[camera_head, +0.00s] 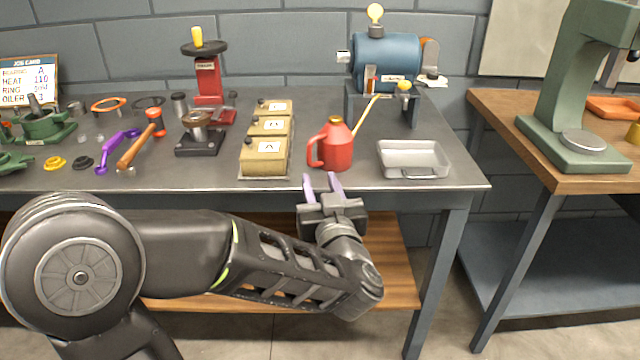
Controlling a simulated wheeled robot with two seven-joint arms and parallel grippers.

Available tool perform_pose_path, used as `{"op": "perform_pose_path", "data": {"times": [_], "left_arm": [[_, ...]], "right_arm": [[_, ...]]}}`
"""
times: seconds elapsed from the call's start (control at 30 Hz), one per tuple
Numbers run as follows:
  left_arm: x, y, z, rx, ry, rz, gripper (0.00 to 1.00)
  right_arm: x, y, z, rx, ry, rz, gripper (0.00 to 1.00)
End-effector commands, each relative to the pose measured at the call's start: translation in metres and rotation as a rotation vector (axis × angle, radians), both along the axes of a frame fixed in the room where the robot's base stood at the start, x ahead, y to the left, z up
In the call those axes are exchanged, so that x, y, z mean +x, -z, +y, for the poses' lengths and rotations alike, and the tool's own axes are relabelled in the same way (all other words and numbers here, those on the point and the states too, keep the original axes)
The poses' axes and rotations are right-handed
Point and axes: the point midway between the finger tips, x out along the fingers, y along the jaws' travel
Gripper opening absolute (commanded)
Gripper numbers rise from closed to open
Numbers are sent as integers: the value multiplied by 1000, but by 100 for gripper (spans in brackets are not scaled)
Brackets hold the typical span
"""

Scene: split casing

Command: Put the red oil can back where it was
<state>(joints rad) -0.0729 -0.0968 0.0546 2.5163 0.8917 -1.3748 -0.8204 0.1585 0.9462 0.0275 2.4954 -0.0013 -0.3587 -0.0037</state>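The red oil can (338,150) stands upright on the grey workbench (350,182), near its front edge. Its handle is on the left and its long yellow spout points up to the right. My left gripper (321,180) is just in front of the can, at the bench's front edge. Its two purple fingers are apart with nothing seen between them, and they look clear of the can. My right gripper is not in view.
Tan boxes (264,155) stand left of the can, and a grey metal tray (413,172) lies right of it. A blue motor (387,60) on a stand (352,103) is behind. A green press (562,110) stands on the wooden table (500,130) at right.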

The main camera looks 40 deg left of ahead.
Motion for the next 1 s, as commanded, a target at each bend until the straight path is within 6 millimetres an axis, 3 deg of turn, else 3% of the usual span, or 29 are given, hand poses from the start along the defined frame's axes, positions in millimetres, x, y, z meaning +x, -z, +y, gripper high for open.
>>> {"op": "perform_pose_path", "data": {"times": [0.37, 0.47, 0.53, 0.67, 0.77, 0.8, 0.87, 0.9, 1.0], "left_arm": [[4, 6, -3, -5, 18, 9, 34], [18, 27, -15, -23, 77, 43, 34], [33, 55, -31, -53, 149, 87, 34], [58, 141, -78, -163, 341, 229, 34], [56, 231, -127, -304, 501, 395, 34], [47, 269, -148, -371, 559, 471, 34], [25, 323, -179, -480, 635, 595, 34], [4, 357, -199, -554, 676, 680, 34], [-59, 425, -242, -730, 748, 890, 34]], "right_arm": [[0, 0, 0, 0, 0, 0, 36], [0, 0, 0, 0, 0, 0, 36], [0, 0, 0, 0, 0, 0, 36], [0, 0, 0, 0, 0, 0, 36], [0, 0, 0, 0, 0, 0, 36], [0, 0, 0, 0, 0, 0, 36], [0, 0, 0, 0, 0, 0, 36], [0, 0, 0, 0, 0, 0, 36], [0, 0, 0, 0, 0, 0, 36]]}}
